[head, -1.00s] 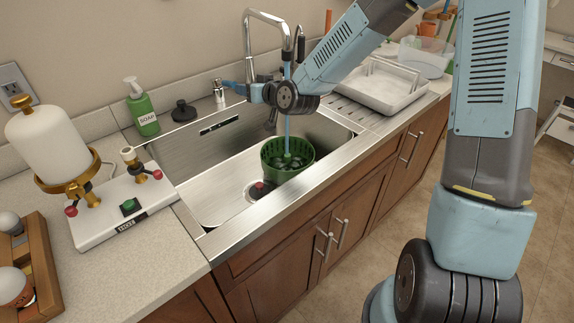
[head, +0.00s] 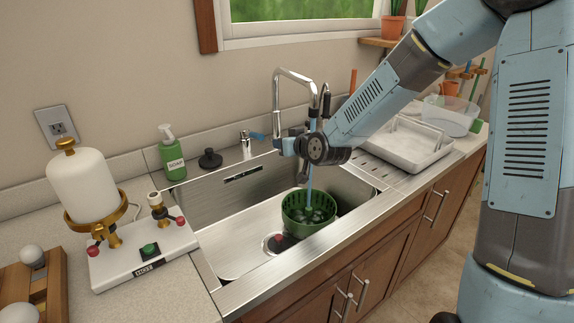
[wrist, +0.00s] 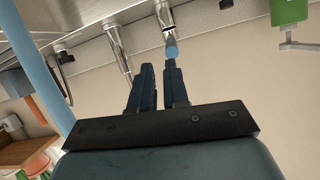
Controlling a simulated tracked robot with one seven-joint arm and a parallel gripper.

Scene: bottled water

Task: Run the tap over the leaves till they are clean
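A green colander (head: 296,222) stands in the sink's basin, with dark leaves (head: 318,215) inside. A blue stream of water (head: 309,180) runs from the chrome tap (head: 277,92) down into the colander. The stream also shows at the left of the wrist view (wrist: 35,65). I cannot tell how clean the leaves are. A blue-tipped tap lever (head: 257,136) is left of my gripper (head: 280,146). In the wrist view the blue tip (wrist: 172,50) is by the right fingertip of my gripper (wrist: 158,68). The two fingers are a little apart with nothing seen between them.
A soap bottle (head: 172,155) and a black stopper (head: 210,159) stand behind the sink. A white tank device (head: 85,190) with a green button is on the left counter. A white dish tray (head: 405,145) and a clear tub (head: 450,115) are right of the sink.

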